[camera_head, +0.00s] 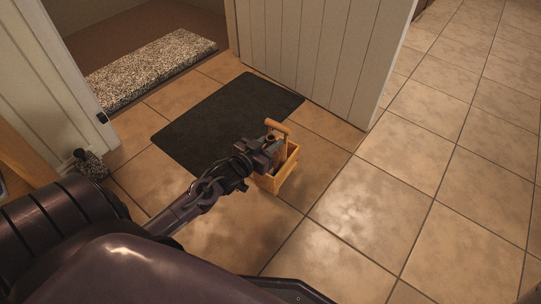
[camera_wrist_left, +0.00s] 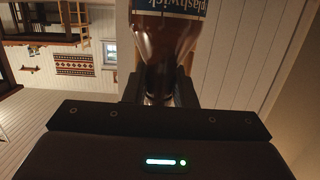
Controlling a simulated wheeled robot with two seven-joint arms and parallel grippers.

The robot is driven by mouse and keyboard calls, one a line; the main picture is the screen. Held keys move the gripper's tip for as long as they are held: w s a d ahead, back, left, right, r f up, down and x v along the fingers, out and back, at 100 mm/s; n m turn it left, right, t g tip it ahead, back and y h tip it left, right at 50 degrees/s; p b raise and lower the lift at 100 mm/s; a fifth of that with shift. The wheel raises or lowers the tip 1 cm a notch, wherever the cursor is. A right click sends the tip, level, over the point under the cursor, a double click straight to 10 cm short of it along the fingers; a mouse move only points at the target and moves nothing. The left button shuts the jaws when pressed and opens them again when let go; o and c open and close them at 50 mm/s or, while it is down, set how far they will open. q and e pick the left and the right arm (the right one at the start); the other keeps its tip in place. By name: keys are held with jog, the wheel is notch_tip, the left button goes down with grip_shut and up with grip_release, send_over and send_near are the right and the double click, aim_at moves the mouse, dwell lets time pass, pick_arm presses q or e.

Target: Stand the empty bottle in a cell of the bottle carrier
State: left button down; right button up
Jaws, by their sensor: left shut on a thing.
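The bottle carrier (camera_head: 266,184) is a small light-wood box with a raised round handle, on the tiled floor by the dark mat in the head view. My left gripper (camera_head: 270,149) is at the carrier, just below the handle in the picture, and covers part of it. In the left wrist view it is shut on the neck of a brown glass bottle (camera_wrist_left: 166,42) with a blue and white label. In the head view the gripper largely hides the bottle, so I cannot tell whether its base is inside a cell. My right gripper is out of view.
A dark doormat (camera_head: 220,120) lies behind and left of the carrier. A white panelled door (camera_head: 315,50) stands open behind it. A speckled step mat (camera_head: 150,70) is at the doorway. The tiled floor on the right is clear.

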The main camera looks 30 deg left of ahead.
pick_arm(q)
notch_tip(320, 180, down, 5)
jog(key=b, duration=0.3)
jog(key=shift+r, duration=0.2)
jog(key=c, duration=1.2)
grip_release()
jog(key=shift+r, duration=0.1)
